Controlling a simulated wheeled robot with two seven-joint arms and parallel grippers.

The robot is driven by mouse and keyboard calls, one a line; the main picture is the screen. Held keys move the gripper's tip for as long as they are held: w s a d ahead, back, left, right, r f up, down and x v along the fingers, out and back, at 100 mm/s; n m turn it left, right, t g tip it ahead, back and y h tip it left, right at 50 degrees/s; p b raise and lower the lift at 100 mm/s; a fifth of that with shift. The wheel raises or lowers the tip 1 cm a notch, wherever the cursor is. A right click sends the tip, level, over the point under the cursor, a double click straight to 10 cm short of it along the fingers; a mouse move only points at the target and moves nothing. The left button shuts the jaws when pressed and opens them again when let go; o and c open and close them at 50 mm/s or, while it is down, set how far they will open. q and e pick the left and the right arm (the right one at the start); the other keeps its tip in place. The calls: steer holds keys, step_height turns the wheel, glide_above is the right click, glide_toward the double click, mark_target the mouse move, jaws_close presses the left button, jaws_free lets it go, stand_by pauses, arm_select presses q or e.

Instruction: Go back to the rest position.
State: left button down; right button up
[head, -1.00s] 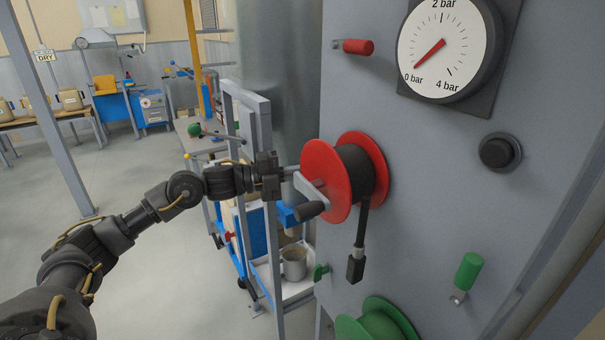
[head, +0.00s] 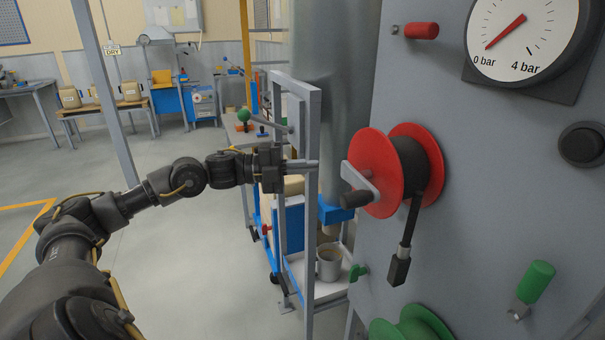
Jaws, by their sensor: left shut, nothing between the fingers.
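My left arm comes in from the left, and its gripper (head: 305,165) points right in the middle of the head view. The left gripper is shut and empty, in front of the grey frame post. A gap shows between its fingertips and the red reel (head: 377,172) on the grey panel. The reel's crank has a dark handle (head: 355,203), which hangs below and right of the gripper. My right gripper is not in the view.
The grey panel (head: 480,190) fills the right side, with a gauge (head: 522,35) reading about 0 bar, a red handle (head: 421,30), a black knob (head: 582,146) and a green handle (head: 536,282). A metal cup (head: 329,262) stands on a white shelf below. Open floor (head: 190,260) lies left.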

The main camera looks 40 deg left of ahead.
arm_select(q)
steer(key=shift+s+a, duration=0.4)
